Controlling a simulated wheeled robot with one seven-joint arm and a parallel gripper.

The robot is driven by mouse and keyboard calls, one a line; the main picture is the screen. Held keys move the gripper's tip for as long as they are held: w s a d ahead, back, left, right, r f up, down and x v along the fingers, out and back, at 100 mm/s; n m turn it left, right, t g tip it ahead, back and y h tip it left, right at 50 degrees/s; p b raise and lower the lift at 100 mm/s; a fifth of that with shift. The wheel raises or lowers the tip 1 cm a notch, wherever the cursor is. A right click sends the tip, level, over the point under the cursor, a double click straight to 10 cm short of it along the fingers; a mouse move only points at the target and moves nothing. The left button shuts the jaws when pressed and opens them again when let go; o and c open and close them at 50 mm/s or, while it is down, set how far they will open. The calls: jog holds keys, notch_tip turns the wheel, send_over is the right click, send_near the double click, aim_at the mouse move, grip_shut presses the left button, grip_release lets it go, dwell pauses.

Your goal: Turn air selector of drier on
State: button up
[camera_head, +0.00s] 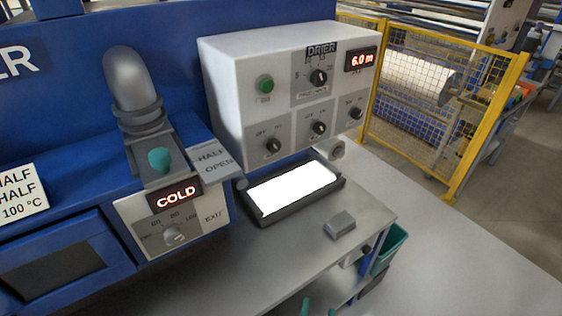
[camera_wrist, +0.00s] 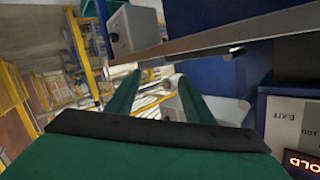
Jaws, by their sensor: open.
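The drier's white control box (camera_head: 285,85) stands on the right of the blue machine in the head view. It has a top dial (camera_head: 318,77) and a lower row of three black knobs: left (camera_head: 273,145), middle (camera_head: 318,127) and right (camera_head: 355,112). Their small labels are too blurred to tell which is the air selector. Two green fingertips of my gripper (camera_head: 318,309) show at the bottom edge of the head view, low and well apart from the box. In the wrist view my gripper (camera_wrist: 158,82) is open, with nothing between its fingers.
A metal bench (camera_head: 310,235) lies below the box, with a lit white plate (camera_head: 292,190) and a small grey block (camera_head: 340,223). The heater panel (camera_head: 172,225) reads COLD. A green bin (camera_head: 388,248) and a yellow mesh fence (camera_head: 425,95) stand to the right.

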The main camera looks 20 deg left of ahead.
jog(key=w+a+r+y, duration=0.25)
jog(key=w+r, duration=0.35)
jog(key=w, duration=0.3)
jog(key=n+g+y, duration=0.5)
jog(key=n+y, duration=0.5)
jog(key=n, duration=0.1)
send_near(277, 148)
jog(key=x, duration=0.8)
jog(key=shift+a, duration=0.2)
jog(key=shift+c, duration=0.6)
jog(key=c, duration=0.9)
